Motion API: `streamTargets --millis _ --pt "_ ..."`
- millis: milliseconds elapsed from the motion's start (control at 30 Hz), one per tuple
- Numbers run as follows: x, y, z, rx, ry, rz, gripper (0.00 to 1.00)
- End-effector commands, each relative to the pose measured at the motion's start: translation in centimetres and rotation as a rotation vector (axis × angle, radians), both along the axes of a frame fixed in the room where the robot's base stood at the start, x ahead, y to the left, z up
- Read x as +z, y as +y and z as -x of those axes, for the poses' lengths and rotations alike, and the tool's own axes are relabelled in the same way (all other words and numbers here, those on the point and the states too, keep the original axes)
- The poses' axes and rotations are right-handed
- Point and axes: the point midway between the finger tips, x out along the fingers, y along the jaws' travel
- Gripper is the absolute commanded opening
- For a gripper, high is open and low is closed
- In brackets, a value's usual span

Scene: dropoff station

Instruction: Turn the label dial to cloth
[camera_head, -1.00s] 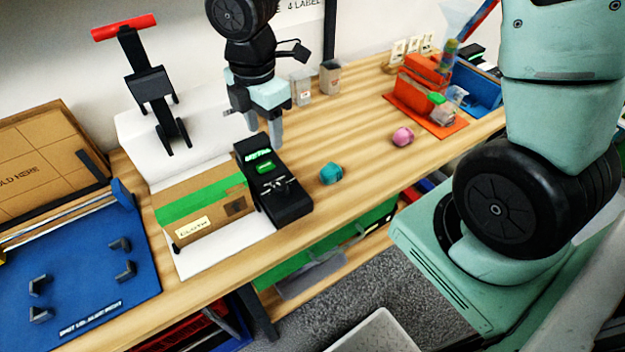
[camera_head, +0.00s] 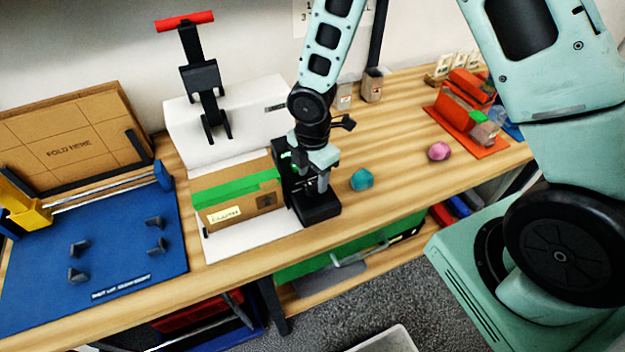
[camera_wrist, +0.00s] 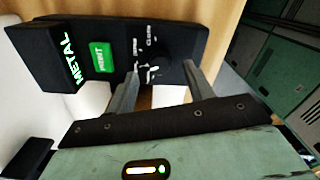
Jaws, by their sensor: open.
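The label dial is a dark round knob (camera_wrist: 155,58) on a black label printer (camera_head: 318,207), with small white markings around it in the wrist view. The printer's screen (camera_wrist: 68,62) reads METAL in green, beside a green PRINT button (camera_wrist: 101,57). My gripper (camera_wrist: 160,85) is open, its two grey fingers pointing at the dial from either side. The wrist view does not make clear whether they touch it. In the head view my gripper (camera_head: 322,182) is over the printer and hides the dial and most of the screen.
A cardboard box (camera_head: 238,208) with green tape and a CLOTH label stands left of the printer. A teal object (camera_head: 362,179) lies close to its right and a pink one (camera_head: 439,151) farther right. A red-handled press (camera_head: 203,80) stands behind the box.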

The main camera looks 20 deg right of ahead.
Motion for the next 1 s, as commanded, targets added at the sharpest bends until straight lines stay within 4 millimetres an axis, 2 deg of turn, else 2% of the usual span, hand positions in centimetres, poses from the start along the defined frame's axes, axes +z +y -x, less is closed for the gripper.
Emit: streamTargets --millis 200,567,733,1000 --pt "-2.4 0.0 0.0 0.000 0.001 0.000 0.52" --pt "-2.8 0.0 -0.1 -0.001 -0.002 -0.001 0.52" --pt "-2.8 0.0 -0.1 -0.001 -0.001 0.000 0.08" --pt "-2.8 0.0 -0.1 -0.014 -0.002 -0.001 0.08"
